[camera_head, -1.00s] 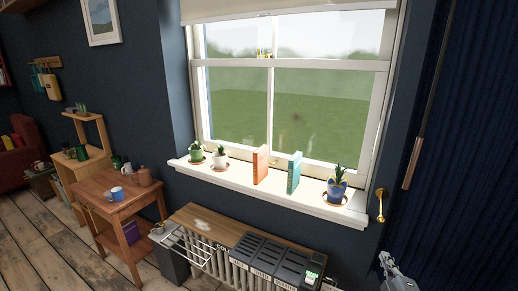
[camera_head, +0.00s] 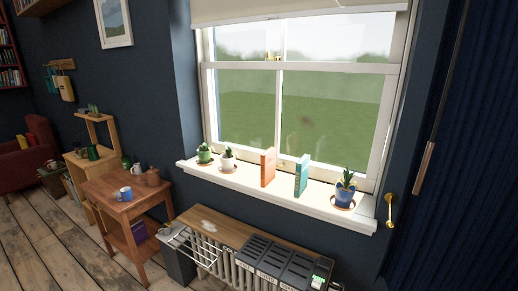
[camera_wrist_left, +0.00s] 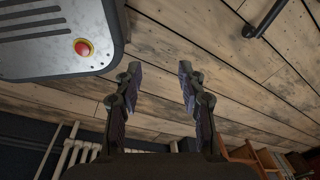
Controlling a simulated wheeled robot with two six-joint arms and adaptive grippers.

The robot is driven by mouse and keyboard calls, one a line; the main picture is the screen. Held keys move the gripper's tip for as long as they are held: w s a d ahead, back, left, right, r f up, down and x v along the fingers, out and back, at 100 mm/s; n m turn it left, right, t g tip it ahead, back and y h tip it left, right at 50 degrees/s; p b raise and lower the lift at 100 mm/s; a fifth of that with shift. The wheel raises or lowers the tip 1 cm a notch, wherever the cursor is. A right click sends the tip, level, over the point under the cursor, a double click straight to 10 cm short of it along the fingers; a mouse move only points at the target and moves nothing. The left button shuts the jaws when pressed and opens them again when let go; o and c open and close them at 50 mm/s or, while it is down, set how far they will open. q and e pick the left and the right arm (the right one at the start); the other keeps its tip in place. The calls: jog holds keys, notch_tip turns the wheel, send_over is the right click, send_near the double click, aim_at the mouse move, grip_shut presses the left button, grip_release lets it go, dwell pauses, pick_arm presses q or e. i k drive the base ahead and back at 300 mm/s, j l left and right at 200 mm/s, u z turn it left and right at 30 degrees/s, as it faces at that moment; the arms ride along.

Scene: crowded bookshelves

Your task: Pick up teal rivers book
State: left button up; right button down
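The teal book (camera_head: 301,176) stands upright on the white window sill. It is to the right of an orange book (camera_head: 268,167), with a gap between them, and to the left of a cactus in a blue pot. Any title on its spine is too small to read. My left gripper (camera_wrist_left: 160,80) shows in the left wrist view with its two fingers apart and nothing between them, over the wooden floor. It is not in the head view, and the book is not in the wrist view. My right gripper is in neither current view.
The blue potted plant (camera_head: 345,190) stands close to the right of the teal book. Two small potted plants (camera_head: 228,158) stand at the sill's left. Below the sill are a wooden-topped radiator (camera_head: 215,229) and a dark sorting tray (camera_head: 268,262). A side table (camera_head: 125,200) stands at left.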

aim_at(302, 171)
jog(key=i+j+z, duration=0.1)
jog(key=i+j, duration=0.15)
jog(key=i+j+z, duration=0.1)
jog(key=j, duration=0.35)
jog(key=i+j+z, duration=0.1)
jog(key=i+j, duration=0.2)
jog(key=i+j+z, duration=0.1)
jog(key=j, duration=0.3)
jog(key=i, duration=0.05)
